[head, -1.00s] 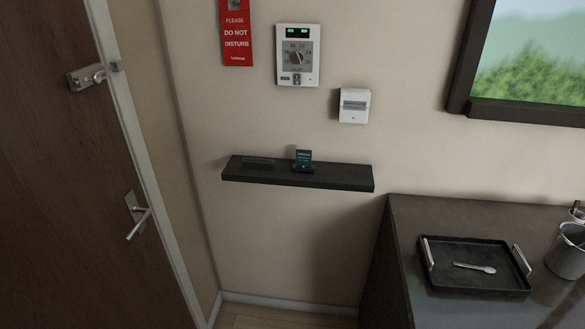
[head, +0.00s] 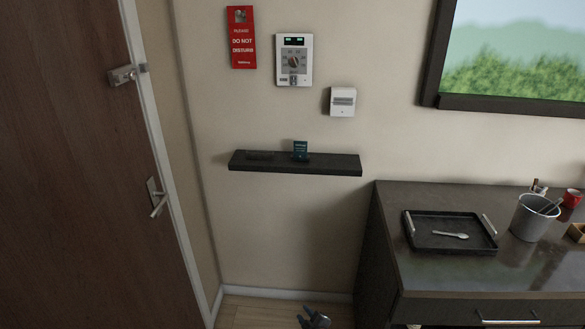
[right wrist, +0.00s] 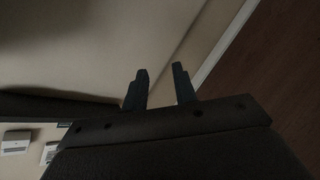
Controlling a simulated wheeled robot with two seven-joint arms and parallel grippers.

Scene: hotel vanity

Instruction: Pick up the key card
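A small teal key card (head: 300,148) stands upright in a dark holder on the black wall shelf (head: 330,165), in the head view. My right gripper (head: 314,314) shows at the bottom edge of the head view, low over the floor and well below the shelf. In the right wrist view its two dark fingers (right wrist: 160,82) stand apart with nothing between them. The card cannot be made out clearly in that view. My left gripper is not in view.
A desk (head: 470,275) at the right holds a black tray (head: 425,245) with a spoon (head: 450,236) and a metal bucket (head: 530,217). A white wall unit (head: 342,102) hangs above the shelf. A brown door (head: 75,180) is at the left. Space before the shelf is clear.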

